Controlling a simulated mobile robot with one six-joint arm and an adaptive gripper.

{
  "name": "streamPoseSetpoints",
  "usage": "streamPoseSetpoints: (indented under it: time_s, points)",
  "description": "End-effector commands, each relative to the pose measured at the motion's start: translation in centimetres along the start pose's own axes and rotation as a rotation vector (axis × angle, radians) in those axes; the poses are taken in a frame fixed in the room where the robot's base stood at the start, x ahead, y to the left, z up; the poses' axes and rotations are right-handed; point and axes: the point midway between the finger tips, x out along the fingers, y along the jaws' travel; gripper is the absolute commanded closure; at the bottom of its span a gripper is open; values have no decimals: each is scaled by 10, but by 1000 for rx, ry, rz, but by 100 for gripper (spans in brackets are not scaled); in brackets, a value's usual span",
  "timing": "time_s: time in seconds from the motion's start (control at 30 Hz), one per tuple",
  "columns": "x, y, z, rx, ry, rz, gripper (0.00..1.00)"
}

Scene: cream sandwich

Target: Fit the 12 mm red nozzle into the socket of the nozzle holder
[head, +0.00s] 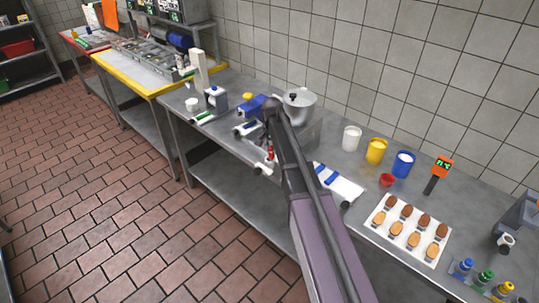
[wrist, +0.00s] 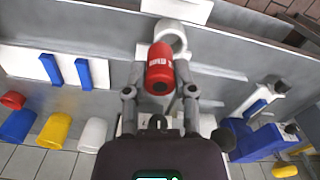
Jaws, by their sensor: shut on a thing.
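The red nozzle (wrist: 159,64) has white printing on its side and a dark round hole in the end facing the camera. My gripper (wrist: 160,76) is shut on it, with one finger on each side. A white ring (wrist: 173,29), which looks like the socket of the nozzle holder, is just beyond the nozzle's far end in the wrist view. The nozzle covers the ring's lower left part, so I cannot tell whether they touch. In the head view the red nozzle (head: 270,155) shows small left of my arm, above the white holder (head: 263,168). My arm hides most of the gripper there.
A white board with blue strips (head: 338,183) lies right of my arm on the steel table. White, yellow (head: 376,150) and blue tubs stand behind it, near a tray of biscuits (head: 408,230). A steel pot (head: 299,105) and a blue device (head: 250,105) stand beyond the gripper.

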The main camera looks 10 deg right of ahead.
Motion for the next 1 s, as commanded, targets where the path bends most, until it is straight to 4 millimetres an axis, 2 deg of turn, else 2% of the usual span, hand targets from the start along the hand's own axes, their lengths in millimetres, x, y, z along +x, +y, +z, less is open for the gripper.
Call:
streamPoseSetpoints:
  time_s: [0.3,0.47,0.8,1.0]
  points:
    - [0,-1,0,-1,0,0,100]
    - [1,-12,-6,-2,0,0,100]
    - [31,-12,-5,-1,0,0,100]
    - [37,-12,-5,-1,0,0,100]
